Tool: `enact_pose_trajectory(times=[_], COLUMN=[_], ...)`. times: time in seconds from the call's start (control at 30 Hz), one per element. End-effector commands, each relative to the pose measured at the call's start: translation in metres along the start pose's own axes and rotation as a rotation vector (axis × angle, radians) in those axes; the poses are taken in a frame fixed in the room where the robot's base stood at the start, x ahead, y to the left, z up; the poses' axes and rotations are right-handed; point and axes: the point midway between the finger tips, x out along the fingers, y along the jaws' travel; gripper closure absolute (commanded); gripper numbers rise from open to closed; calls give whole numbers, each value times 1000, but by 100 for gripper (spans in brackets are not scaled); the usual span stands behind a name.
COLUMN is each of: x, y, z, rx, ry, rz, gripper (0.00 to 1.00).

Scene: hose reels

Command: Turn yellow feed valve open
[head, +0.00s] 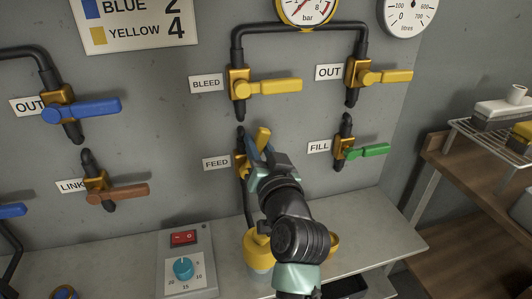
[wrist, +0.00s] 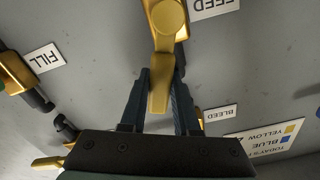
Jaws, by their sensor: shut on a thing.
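The yellow feed valve (head: 241,163) is on the grey wall beside the FEED label (head: 216,163). Its yellow handle (head: 263,137) points up, roughly along the vertical pipe, in the head view. In the wrist view, which is upside down, the handle (wrist: 159,95) runs from its round pivot toward my palm. My gripper (head: 259,154) is shut on this handle, with one dark finger on each side of it in the wrist view (wrist: 162,75). My gripper and arm hide part of the valve body and the lower pipe in the head view.
The yellow bleed valve (head: 240,87) is just above, its handle pointing right. The fill valve with a green handle (head: 367,151) is to the right. A control box (head: 187,262) and a yellow-topped object (head: 257,247) stand on the counter below. A wooden shelf (head: 470,180) is at right.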

Motion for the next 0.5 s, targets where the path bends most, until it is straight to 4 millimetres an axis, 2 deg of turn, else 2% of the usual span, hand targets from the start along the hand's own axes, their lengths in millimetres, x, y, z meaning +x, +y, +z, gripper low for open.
enact_pose_trajectory(times=[0.2, 0.5], x=[0, 0], y=[-12, -22], z=[2, 5], rx=[-178, -336], ry=[1, 0], rz=[-1, -1], gripper=[100, 100])
